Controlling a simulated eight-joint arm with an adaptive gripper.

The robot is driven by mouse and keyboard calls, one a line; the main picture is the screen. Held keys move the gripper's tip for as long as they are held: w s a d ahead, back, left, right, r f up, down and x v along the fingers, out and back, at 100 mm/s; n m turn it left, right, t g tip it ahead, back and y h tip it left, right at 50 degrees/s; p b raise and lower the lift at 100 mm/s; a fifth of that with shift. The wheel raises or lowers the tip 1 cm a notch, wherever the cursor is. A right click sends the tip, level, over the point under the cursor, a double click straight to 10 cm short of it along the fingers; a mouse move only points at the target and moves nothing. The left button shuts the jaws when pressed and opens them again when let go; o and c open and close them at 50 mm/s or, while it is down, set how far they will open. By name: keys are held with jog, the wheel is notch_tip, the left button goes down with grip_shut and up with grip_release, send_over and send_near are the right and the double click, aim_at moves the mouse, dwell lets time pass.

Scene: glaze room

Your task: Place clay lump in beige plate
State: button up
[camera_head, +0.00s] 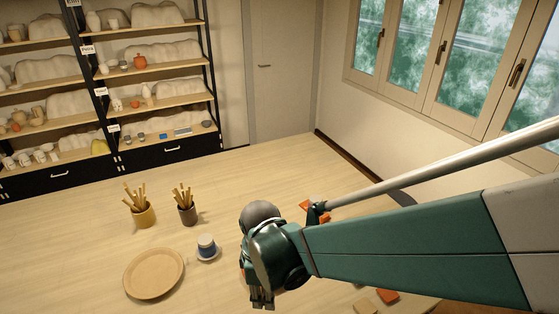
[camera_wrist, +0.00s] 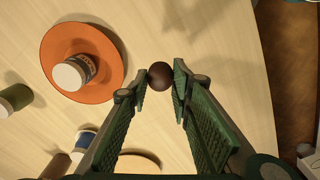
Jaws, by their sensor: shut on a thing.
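The clay lump (camera_wrist: 159,76) is a dark brown ball in the wrist view. My gripper (camera_wrist: 160,84) is shut on it, with one green ridged finger on each side near the tips. In the head view my gripper (camera_head: 262,303) is at the bottom middle, and the lump cannot be made out there. The beige plate (camera_head: 153,273) lies flat and empty on the table, left of my gripper and apart from it. A tan round edge (camera_wrist: 137,164) shows between the fingers in the wrist view; I cannot tell if it is that plate.
Bare table lies left of the beige plate.

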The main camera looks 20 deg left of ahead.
jog(key=w+a+r+n+p, duration=0.1)
jog(key=w+a, duration=0.1)
jog(key=a, duration=0.8)
jog(key=w+a+r, duration=0.1)
jog(key=w+a, duration=0.1)
jog(key=a, duration=0.8)
jog(key=n+p, duration=0.1)
send_over(166, 270)
jog(key=shift+w+f, duration=0.1)
jog(key=shift+f, duration=0.4)
jog(key=shift+f+p, duration=0.35)
jog(key=shift+f, duration=2.8)
jog(key=shift+f, duration=0.1)
jog(key=shift+f, duration=1.75)
jog(key=shift+f, duration=0.15)
jog(key=o, duration=0.9)
